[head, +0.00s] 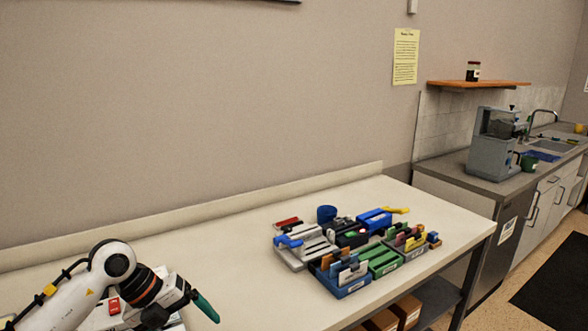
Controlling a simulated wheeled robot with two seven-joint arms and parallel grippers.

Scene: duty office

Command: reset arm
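My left arm comes in at the lower left over the white table (237,258). I cannot tell whether that piece is a fingertip or something held. The gap between the fingers does not show clearly. A white item with a red part (114,305) lies partly hidden behind the arm. My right gripper is not in view.
Trays and organizers (345,284), a blue cup (326,214) and a blue tool (374,220) crowd the table's right part. The middle of the table is clear. A counter with a coffee machine (492,150) and a green mug (529,163) stands at right.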

